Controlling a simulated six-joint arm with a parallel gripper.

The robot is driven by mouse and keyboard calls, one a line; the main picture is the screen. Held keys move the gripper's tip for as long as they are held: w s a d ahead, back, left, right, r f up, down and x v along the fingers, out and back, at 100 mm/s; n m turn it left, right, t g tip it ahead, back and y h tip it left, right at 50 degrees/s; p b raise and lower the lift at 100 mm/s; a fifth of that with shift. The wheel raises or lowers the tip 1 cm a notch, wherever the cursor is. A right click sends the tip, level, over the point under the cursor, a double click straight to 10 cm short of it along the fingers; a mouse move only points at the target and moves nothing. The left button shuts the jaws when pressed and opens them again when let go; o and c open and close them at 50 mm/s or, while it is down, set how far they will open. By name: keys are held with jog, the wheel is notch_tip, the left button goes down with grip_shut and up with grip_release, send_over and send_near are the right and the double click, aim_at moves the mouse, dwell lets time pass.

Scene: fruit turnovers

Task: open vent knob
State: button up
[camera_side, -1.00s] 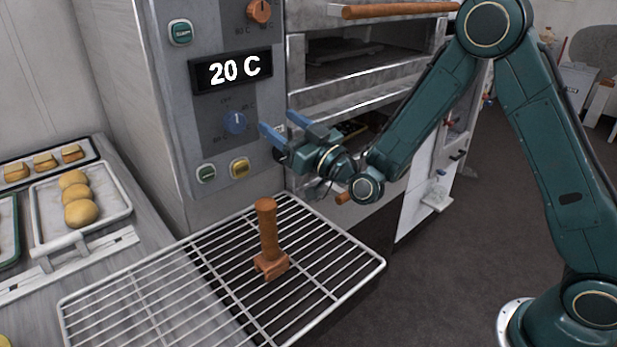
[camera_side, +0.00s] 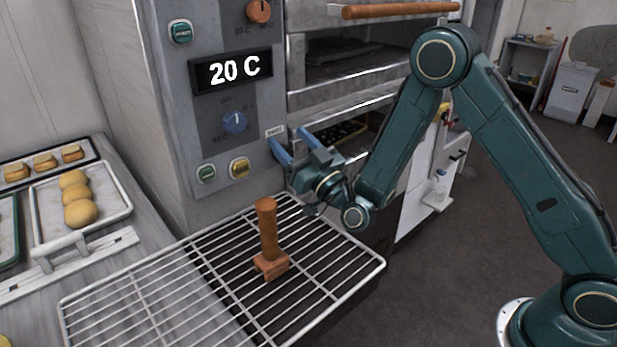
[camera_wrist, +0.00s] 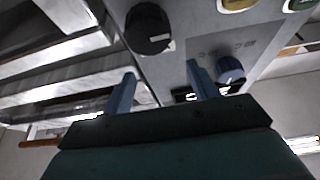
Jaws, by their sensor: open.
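My gripper (camera_side: 289,138) is open and empty in front of the right edge of the oven's control panel. Its two blue fingers also show, apart, in the wrist view (camera_wrist: 160,69). A black round knob (camera_wrist: 149,28) with a white mark is on the panel in the wrist view, ahead of the fingertips and apart from them. I take it as the vent knob. In the side view it is hidden behind my gripper. A small white label (camera_side: 275,131), too small to read surely, sits just above the fingers there.
A blue knob (camera_side: 235,122) is left of my gripper, above a green button (camera_side: 206,173) and a yellow button (camera_side: 240,168). A display (camera_side: 231,70) reads 20 C. A wire rack (camera_side: 190,290) below bears a wooden-handled tool (camera_side: 267,235). Oven decks (camera_side: 345,60) stand at right.

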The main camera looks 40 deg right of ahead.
jog(key=shift+w+f, duration=0.7)
jog(key=shift+f, duration=0.3)
jog(key=shift+w+f, duration=0.65)
jog(key=shift+f, duration=0.35)
jog(key=c, duration=1.2)
